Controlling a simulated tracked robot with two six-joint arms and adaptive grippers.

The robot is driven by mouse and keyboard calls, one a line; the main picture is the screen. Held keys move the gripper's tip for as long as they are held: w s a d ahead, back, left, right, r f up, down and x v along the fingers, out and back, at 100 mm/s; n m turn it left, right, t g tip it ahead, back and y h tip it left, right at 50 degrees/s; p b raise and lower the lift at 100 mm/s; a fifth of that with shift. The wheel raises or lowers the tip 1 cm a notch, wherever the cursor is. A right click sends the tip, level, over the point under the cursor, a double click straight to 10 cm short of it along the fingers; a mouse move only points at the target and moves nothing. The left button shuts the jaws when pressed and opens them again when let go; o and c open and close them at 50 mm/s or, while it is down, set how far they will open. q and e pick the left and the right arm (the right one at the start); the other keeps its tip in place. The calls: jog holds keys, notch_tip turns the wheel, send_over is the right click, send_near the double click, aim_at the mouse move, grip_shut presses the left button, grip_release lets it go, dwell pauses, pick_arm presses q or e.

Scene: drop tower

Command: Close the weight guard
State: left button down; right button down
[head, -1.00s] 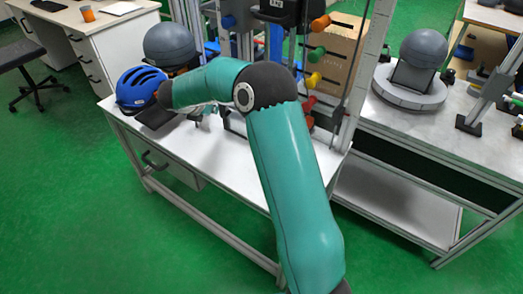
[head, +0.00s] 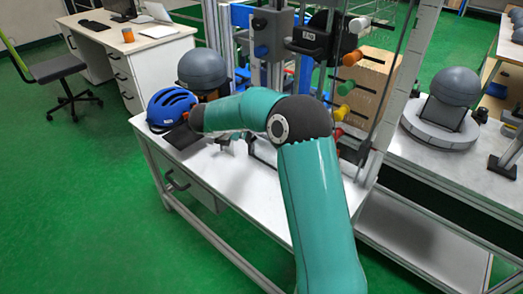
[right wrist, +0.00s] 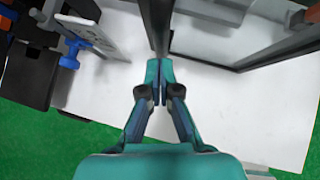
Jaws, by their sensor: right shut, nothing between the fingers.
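My right arm reaches across the bench in the head view. Its gripper (head: 235,140) is low over the white top beside the drop tower, small and partly hidden by my arm. In the right wrist view the right gripper (right wrist: 158,92) is shut and empty. A dark upright bar (right wrist: 156,25) stands at its fingertips; I cannot tell whether they touch. A dark-edged frame (right wrist: 235,69), possibly the weight guard, lies just right of the fingers. In the head view my arm hides much of that area, so how far the guard stands open is unclear. My left gripper is out of view.
A blue helmet (head: 170,106) and a grey dome (head: 203,69) stand at the bench's left end. Coloured knobs (head: 352,57) and a tall aluminium post (head: 425,35) are right of the arm. The bench front (head: 240,185) is clear. Another grey headform (head: 455,86) stands on the right table.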

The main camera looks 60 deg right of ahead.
jog(key=a+r, duration=0.7)
jog(key=a, duration=0.3)
notch_tip(320, 180, down, 17)
jog(key=a+n+h, duration=0.1)
jog(key=a+n, duration=0.1)
jog(key=n, duration=0.5)
jog(key=s+a+f+n+t+y, duration=0.1)
jog(key=a+f+n+t+y, duration=0.1)
jog(key=a+f+n, duration=0.45)
jog(key=s+a+f+n+t+y, duration=0.1)
jog(key=a+f+n+y, duration=0.15)
jog(key=f+n, duration=0.55)
jog(key=s+a+f+n+g+y, duration=0.2)
jog(key=s+a+n, duration=0.7)
jog(key=n, duration=0.5)
jog(key=s+a+f+n+g+y, duration=0.2)
jog(key=s+a+f+n+y, duration=0.2)
jog(key=s+a+n+y, duration=0.3)
jog(key=shift+s+a+f+n, duration=0.4)
jog(key=shift+s+a+n, duration=1.35)
jog(key=shift+a+n, duration=1.5)
jog(key=shift+d+n, duration=0.3)
jog(key=shift+d, duration=0.05)
